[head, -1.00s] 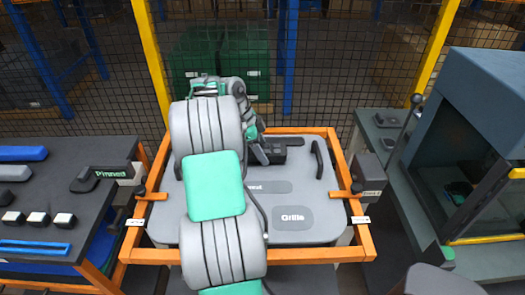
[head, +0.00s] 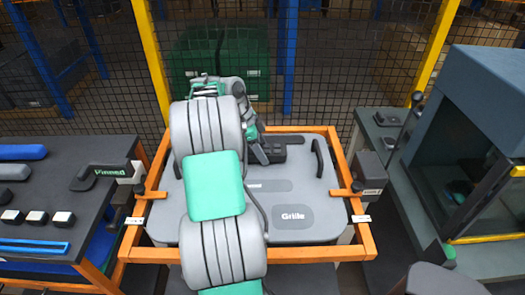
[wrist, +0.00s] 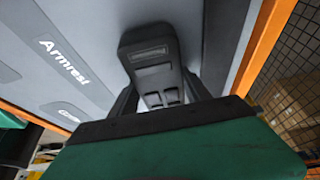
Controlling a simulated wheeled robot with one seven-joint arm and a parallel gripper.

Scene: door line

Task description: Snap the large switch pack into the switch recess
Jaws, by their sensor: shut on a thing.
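My gripper (head: 268,153) is over the far part of the grey door panel (head: 215,228), partly hidden by my arm in the head view. The housing also shows in the head view (head: 295,140). I cannot tell whether the pack is fully seated.
An orange frame (head: 367,240) surrounds the panel, with a dark handle (head: 318,158) at its right. A left bench (head: 100,220) holds several white-topped blocks (head: 37,217) and blue bars. A blue-grey open box (head: 480,95) stands on the right. Mesh fencing is behind.

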